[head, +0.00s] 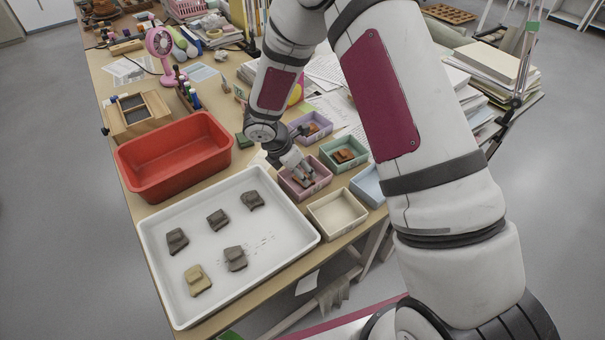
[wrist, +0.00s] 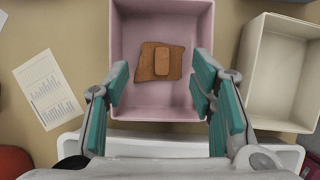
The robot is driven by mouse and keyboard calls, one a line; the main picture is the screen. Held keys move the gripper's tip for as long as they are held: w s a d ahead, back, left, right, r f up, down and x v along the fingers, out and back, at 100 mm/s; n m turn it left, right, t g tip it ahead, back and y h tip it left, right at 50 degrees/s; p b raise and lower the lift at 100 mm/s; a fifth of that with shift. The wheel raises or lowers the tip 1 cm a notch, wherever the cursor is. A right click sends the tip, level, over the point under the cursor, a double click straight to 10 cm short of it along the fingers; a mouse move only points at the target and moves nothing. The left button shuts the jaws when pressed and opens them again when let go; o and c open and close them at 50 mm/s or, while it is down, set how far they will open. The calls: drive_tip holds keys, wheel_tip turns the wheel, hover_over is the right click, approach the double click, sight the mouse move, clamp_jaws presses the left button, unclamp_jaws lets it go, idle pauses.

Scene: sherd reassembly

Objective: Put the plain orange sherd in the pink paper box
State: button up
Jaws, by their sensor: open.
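The plain orange sherd (wrist: 147,62), with a raised block on top, lies flat on the floor of the pink paper box (wrist: 133,104) in the wrist view. My gripper (wrist: 161,82) is open, its teal-padded fingers spread to either side of the sherd with visible gaps. In the head view my gripper (head: 299,170) points down over the pink box (head: 317,187), and its fingers partly hide the sherd there. I cannot tell exactly how high the fingertips are above the box floor.
A lilac box (head: 301,119) and a green box (head: 359,162) each hold orange-brown pieces. An empty cream box (head: 337,213) stands beside the pink one. The white tray (head: 275,253) holds several grey-brown sherds and a tan one. A red bin (head: 175,155) stands behind the tray.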

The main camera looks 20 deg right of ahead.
drive_tip(key=v, duration=0.9)
drive_tip(key=s+d+r+m, duration=0.4)
drive_tip(key=s+r+m, duration=0.15)
drive_tip(key=r, duration=0.35)
drive_tip(key=s+d+r+m, duration=0.3)
drive_tip(key=s+r+m, duration=0.25)
drive_tip(key=r, duration=0.45)
drive_tip(key=s+r+m+t+y, duration=0.1)
drive_tip(key=s+r+m+y, duration=0.1)
drive_tip(key=s+m, duration=0.3)
drive_tip(key=s+a+r+m+t+y, duration=0.1)
drive_tip(key=s+m, duration=0.5)
drive_tip(key=s, duration=0.8)
wheel_tip(320, 180, up, 3)
drive_tip(key=shift+a+f+y, duration=0.15)
drive_tip(key=shift+a+y, duration=0.05)
drive_tip(key=shift+y, duration=0.6)
drive_tip(key=shift+r+p, duration=0.45)
drive_tip(key=shift+r, duration=0.15)
